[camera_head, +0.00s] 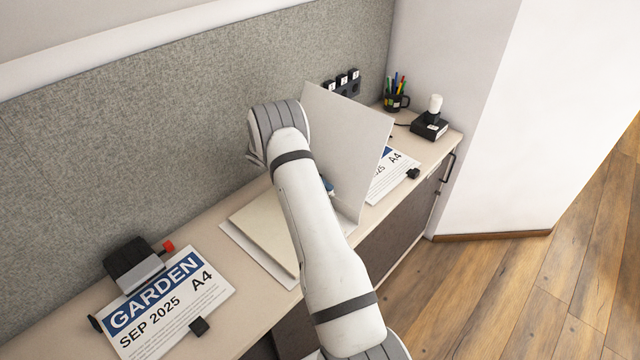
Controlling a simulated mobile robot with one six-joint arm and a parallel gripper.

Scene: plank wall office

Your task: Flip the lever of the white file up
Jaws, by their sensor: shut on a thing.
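The white file (350,135) lies open on the desk, with one cover standing up and tilted. Pale sheets or the other cover (262,235) lie flat to the left of my arm. My arm reaches across the middle of the file and hides its inside. The lever and the ring mechanism cannot be made out. A small blue patch shows between my arm and the raised cover; I cannot tell what it belongs to. My gripper is hidden behind my own arm, so neither its fingers nor what they touch can be seen.
A sheet labelled GARDEN (165,305) lies at the left by a black and grey device (135,265). Another A4 sheet (388,178) lies right of the file. A pen mug (396,98) and a black device with a white knob (430,122) stand at the far right.

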